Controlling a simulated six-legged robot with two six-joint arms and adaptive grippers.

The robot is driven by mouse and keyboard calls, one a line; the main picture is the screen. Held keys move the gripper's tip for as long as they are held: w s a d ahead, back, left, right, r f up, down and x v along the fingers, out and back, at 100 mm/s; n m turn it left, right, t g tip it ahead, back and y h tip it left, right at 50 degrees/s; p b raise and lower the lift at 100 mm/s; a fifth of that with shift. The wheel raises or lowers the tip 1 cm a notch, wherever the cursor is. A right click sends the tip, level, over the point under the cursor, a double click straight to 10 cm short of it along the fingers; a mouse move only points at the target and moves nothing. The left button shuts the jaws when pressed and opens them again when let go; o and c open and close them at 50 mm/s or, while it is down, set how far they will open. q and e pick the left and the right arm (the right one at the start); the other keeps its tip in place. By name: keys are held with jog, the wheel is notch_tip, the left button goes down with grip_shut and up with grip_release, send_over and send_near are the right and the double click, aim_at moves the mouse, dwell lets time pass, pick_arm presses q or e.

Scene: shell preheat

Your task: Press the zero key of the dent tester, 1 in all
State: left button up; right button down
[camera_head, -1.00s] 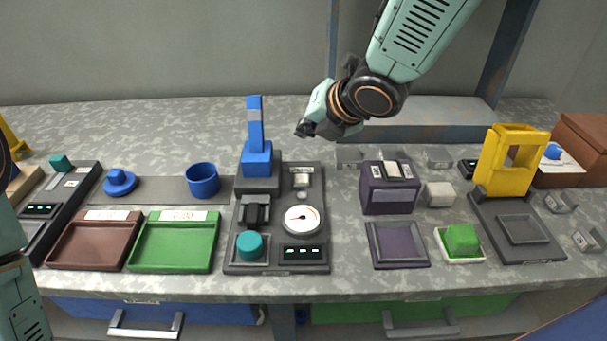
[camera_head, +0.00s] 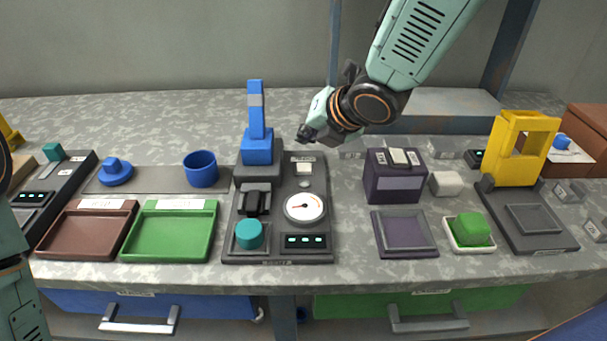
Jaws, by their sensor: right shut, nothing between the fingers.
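The dent tester (camera_head: 280,256) appears to be the dark grey unit at the middle of the bench. It has a blue upright lever (camera_head: 257,130), a round dial (camera_head: 305,208), a lit display (camera_head: 305,241) and a teal knob (camera_head: 249,235).
A blue cup (camera_head: 201,169), a brown tray (camera_head: 62,254) and a green tray (camera_head: 168,257) lie to the left. A purple box (camera_head: 393,182), a green lump on a white dish (camera_head: 470,231) and a yellow frame (camera_head: 519,150) stand to the right.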

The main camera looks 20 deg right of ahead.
aim_at(307, 169)
notch_tip(307, 169, down, 3)
jog(key=shift+s+f+b, duration=0.1)
jog(key=shift+s+b, duration=0.05)
jog(key=shift+b, duration=1.05)
jog(key=shift+f+b, duration=0.55)
jog(key=shift+f, duration=0.05)
jog(key=shift+r, duration=0.15)
jog(key=shift+f+b, duration=0.45)
jog(key=shift+f, duration=0.05)
